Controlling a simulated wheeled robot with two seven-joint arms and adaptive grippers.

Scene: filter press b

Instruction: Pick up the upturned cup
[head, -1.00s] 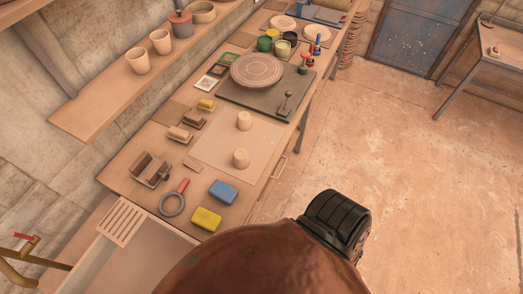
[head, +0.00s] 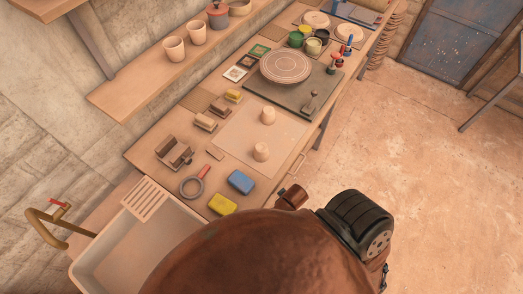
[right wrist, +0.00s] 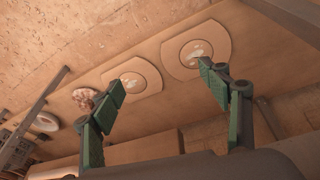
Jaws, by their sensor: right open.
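Two small pale clay cups, both apparently upside down, stand on a light board (head: 235,139) on the long bench. The farther cup (head: 268,115) is near the board's right edge, and the nearer cup (head: 261,152) is closer to the bench front. I cannot tell which one the task means. In the right wrist view my right gripper (right wrist: 160,82) is open, with nothing between its green-padded fingers. Neither cup is recognisable in that view. No gripper shows in the head view; my arm covers its bottom middle.
Upright cups (head: 174,49) stand on the wall shelf. Near the board are a blue block (head: 240,181), a yellow block (head: 222,204) and a ringed tool (head: 192,187). A wheel disc (head: 285,65) lies beyond. A sink (head: 88,266) is at lower left. Floor at right is open.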

